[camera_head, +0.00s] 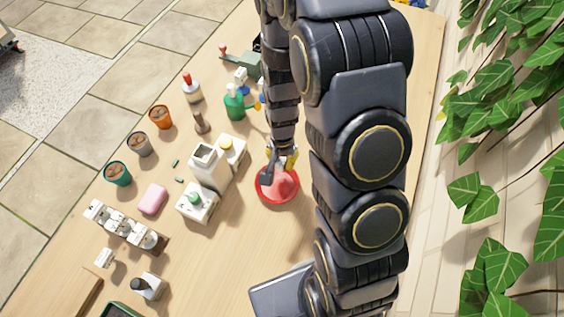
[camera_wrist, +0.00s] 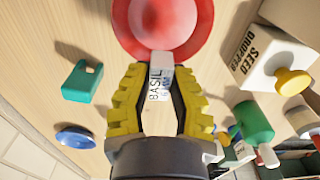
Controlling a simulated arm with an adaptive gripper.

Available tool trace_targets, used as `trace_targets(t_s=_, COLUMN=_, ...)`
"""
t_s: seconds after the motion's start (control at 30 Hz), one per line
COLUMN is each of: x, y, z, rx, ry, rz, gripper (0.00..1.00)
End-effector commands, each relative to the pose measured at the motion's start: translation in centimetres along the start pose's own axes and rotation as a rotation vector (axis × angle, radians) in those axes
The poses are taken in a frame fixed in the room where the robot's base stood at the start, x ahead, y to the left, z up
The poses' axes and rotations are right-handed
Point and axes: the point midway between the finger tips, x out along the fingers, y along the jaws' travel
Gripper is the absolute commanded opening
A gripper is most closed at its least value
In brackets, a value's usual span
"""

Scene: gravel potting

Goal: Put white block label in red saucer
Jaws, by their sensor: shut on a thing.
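The white block label (camera_wrist: 159,75), with dark "BASIL" lettering, is between the yellow fingers of my gripper (camera_wrist: 161,82) in the wrist view. My gripper is shut on it. The block's far end overlaps the near rim of the red saucer (camera_wrist: 124,30) in that view; I cannot tell whether they touch. In the head view the saucer (camera_head: 264,196) lies on the table, and my gripper (camera_head: 283,160) is at its far edge. The block cannot be made out clearly there, as my arm and gripper crowd it.
A white seed dropper box (camera_wrist: 246,62) with a yellow knob stands right of the saucer in the wrist view. Table below the saucer is clear.

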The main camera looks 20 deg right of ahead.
Motion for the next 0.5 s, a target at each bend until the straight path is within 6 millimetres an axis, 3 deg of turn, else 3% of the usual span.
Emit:
trace_targets(t_s=0.13, x=1.8, y=0.1, z=0.1, rx=-0.001, ry=-0.003, rz=0.003, gripper=0.00)
trace_targets(t_s=0.5, x=2.2, y=0.1, z=0.1, rx=-0.001, ry=-0.002, rz=0.001, gripper=0.00)
